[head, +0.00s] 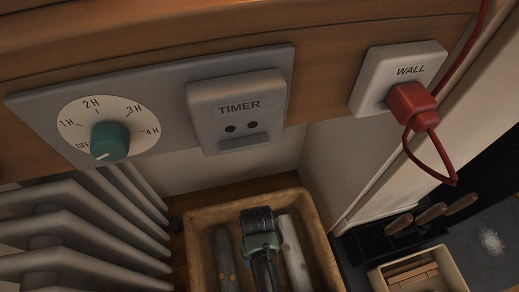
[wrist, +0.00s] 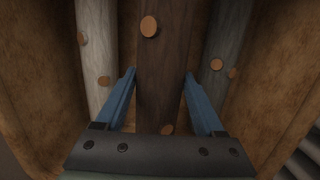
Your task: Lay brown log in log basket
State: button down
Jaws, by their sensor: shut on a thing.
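The log basket (head: 190,231) is a brown, open-topped box at the bottom middle of the head view. The basket walls flank all three logs. I cannot tell whether the brown log touches the basket floor.
A ribbed white radiator (head: 85,225) stands left of the basket. Above are a dial (head: 108,128), a timer socket (head: 238,110) and a wall socket with a red plug (head: 412,103) and hanging cord. At right are wooden handles (head: 430,214) and a box of wood pieces (head: 385,273).

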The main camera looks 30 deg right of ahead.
notch_tip(320, 180, down, 6)
jog(key=b, duration=0.4)
jog(key=shift+f, duration=0.15)
grip_release()
jog(key=r+p, duration=0.2)
jog(key=r, duration=0.1)
jog(key=w+r+p, duration=0.1)
jog(key=r+p, duration=0.2)
jog(key=r, duration=0.1)
jog(key=r+p, duration=0.3)
jog(key=r, duration=0.1)
jog(key=shift+w+d+r, duration=0.15)
jog(key=shift+w+d, duration=0.1)
jog(key=shift+w, duration=0.05)
jog(key=shift+w+r, duration=0.1)
jog(key=shift+r, duration=0.35)
